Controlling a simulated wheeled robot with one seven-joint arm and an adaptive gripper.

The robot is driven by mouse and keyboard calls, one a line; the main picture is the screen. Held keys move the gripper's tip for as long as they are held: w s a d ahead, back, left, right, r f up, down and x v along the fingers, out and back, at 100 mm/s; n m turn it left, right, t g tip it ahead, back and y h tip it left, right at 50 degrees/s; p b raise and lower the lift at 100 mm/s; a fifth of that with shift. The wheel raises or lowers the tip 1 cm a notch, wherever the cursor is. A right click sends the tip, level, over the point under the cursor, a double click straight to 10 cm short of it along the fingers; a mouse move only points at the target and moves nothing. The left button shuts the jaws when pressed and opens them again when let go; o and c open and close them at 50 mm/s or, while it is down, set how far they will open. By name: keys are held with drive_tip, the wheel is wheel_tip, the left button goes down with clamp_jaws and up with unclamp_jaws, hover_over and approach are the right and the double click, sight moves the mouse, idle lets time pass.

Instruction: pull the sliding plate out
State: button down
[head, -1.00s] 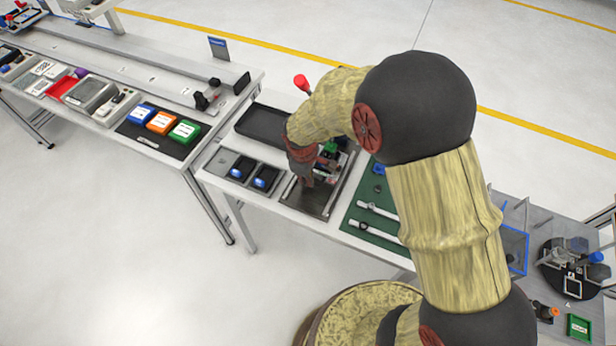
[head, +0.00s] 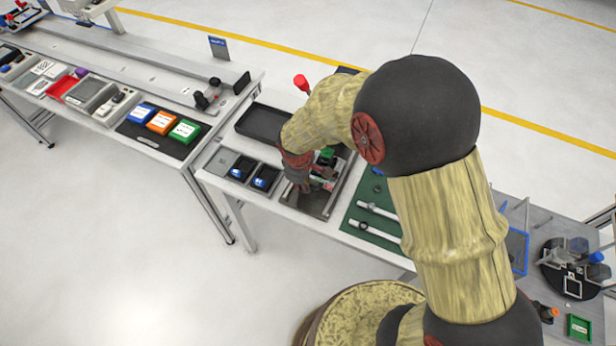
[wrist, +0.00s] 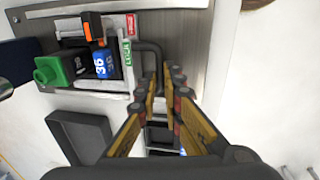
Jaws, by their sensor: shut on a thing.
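The sliding plate (wrist: 116,86) is the light grey slab in the wrist view. In the head view my gripper (head: 298,184) is low over the metal base (head: 326,203), and my arm covers part of the fixture.
A black tray (head: 264,122) lies behind and left of the fixture. Dark trays with blue pieces (head: 263,177) lie close on its left. A green mat (head: 375,215) with white rods lies on its right. A red knob (head: 301,82) stands behind.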

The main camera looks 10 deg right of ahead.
drive_tip(key=s+a, duration=0.1)
drive_tip(key=s, duration=0.1)
drive_tip(key=s+a, duration=0.2)
drive_tip(key=s, duration=0.1)
drive_tip(key=s+a, duration=0.2)
drive_tip(key=s, duration=0.1)
drive_tip(key=shift+s+a, duration=0.2)
drive_tip(key=shift+a, duration=0.05)
drive_tip(key=c, duration=2.2)
unclamp_jaws()
drive_tip(key=shift+s+a, duration=0.1)
drive_tip(key=shift+s, duration=0.1)
drive_tip(key=shift+o, duration=1.4)
drive_tip(key=shift+w, duration=0.1)
wheel_tip(320, 180, up, 12)
drive_tip(key=s+a, duration=0.1)
drive_tip(key=shift+s+f, duration=0.15)
drive_tip(key=shift+s, duration=0.25)
